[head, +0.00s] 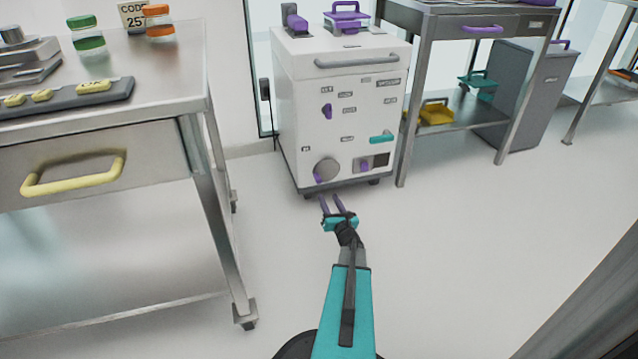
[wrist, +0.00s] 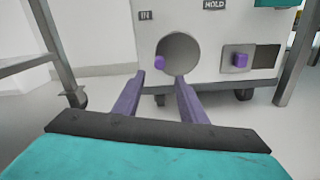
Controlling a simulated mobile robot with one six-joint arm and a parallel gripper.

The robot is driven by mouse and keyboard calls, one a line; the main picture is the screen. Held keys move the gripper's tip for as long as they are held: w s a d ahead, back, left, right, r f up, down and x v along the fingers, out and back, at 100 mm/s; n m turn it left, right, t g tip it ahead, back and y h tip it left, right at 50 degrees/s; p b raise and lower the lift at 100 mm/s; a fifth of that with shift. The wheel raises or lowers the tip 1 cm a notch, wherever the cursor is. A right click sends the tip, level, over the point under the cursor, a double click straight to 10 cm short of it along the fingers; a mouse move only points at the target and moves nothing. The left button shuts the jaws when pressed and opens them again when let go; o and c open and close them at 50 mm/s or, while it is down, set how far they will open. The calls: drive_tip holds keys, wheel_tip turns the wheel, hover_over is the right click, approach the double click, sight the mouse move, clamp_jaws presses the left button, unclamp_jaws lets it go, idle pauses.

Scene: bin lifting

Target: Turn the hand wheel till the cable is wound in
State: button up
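The hand wheel is a round grey disc (head: 327,168) low on the front of a white wheeled cabinet (head: 345,85). It also shows in the wrist view (wrist: 182,50). Its small purple handle (wrist: 160,62) sits at the lower left of the disc. My gripper (head: 330,198) is low in front of the cabinet, just below the wheel in the head view. In the wrist view its purple fingers (wrist: 160,80) are apart and empty, with the handle showing between and slightly beyond the tips. Whether they touch the wheel is unclear. I cannot make out a cable.
A small "IN" label (wrist: 145,15) is left of the wheel. A purple knob (wrist: 240,60) by a dark panel is to its right. A steel bench (head: 195,110) stands at left, a table with a shelf (head: 465,130) at right. The floor around my arm is clear.

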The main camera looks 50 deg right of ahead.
sight(320, 181)
drive_tip(key=b+x, duration=0.4)
drive_tip(key=x, duration=0.9)
drive_tip(key=shift+w+d, duration=0.3)
idle(0.3)
clamp_jaws()
drive_tip(key=shift+r, duration=0.15)
